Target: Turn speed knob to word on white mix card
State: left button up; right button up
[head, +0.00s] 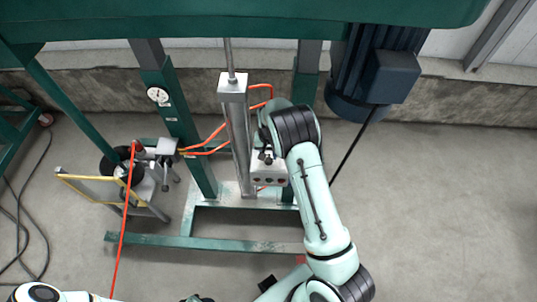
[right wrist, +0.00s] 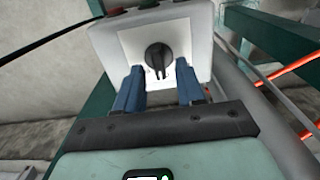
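The black speed knob (right wrist: 158,57) sits on a white square plate on the front of a light grey control box (right wrist: 204,38), with its pointer ridge roughly vertical. The box also shows in the head view (head: 270,178), partly behind my right arm. My right gripper (right wrist: 160,70) is open, its two blue fingers pointing at the box on either side of and just below the knob. Contact with the knob cannot be told. I cannot make out a white mix card or its word in either view. My left gripper is not in view; only part of the left arm shows.
Buttons, red and green, line the box's edge near the knob. A steel column (head: 238,140) and orange hoses (head: 207,140) stand close by. A green frame (head: 190,242) crosses the floor. The floor at right is clear.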

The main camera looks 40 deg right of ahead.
jog(key=shift+f, duration=0.5)
grip_shut()
